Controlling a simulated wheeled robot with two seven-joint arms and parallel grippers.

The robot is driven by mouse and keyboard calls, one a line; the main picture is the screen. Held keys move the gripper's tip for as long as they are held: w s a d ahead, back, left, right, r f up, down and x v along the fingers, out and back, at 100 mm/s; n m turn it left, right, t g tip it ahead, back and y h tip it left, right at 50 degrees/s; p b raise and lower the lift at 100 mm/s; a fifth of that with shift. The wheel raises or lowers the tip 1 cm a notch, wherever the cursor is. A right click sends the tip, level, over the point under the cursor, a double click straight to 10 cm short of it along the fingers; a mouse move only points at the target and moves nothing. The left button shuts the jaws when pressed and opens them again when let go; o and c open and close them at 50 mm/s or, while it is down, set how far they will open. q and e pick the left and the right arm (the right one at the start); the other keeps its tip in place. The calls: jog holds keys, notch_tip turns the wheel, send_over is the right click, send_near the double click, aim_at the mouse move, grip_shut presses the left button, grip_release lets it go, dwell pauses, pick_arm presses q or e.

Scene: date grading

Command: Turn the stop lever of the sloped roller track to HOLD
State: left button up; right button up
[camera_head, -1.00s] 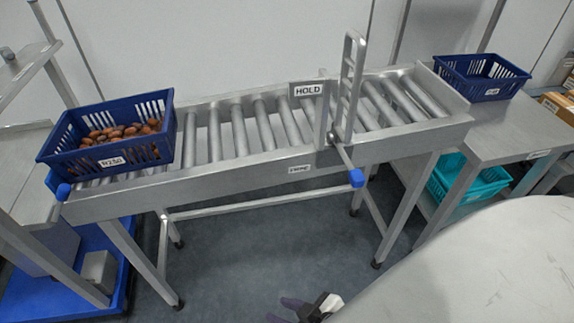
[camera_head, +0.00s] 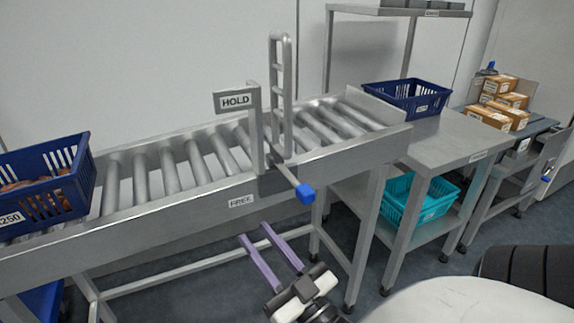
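The stop lever (camera_head: 290,178) is a metal rod with a blue knob (camera_head: 306,193) on the front side of the sloped roller track (camera_head: 150,228). It sticks out toward me, right and slightly down in the picture. A HOLD sign (camera_head: 236,101) stands above the rail on a post. A FREE label (camera_head: 241,201) is on the front rail, below and left of the lever. A barred metal stop gate (camera_head: 281,95) stands upright at the rollers. My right gripper (camera_head: 254,232), with purple fingers, is open and empty, below and left of the knob, apart from it. My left gripper is not in view.
A blue crate of dates (camera_head: 70,196) sits on the track at the left. Another blue crate (camera_head: 405,97) stands on the steel table (camera_head: 470,140) at right, with a teal crate (camera_head: 433,205) on its lower shelf. Cardboard boxes (camera_head: 490,118) stand farther right.

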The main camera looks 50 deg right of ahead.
aim_at(296, 180)
jog(key=s+d+r+m+t+h+b, duration=0.35)
jog(key=s+d+r+h, duration=0.25)
jog(key=h, duration=0.2)
jog(key=shift+g, duration=0.25)
jog(key=p+x, duration=0.1)
jog(key=x, duration=0.9)
jog(key=shift+w+d+f, duration=0.1)
jog(key=shift+d+f, duration=0.1)
grip_shut()
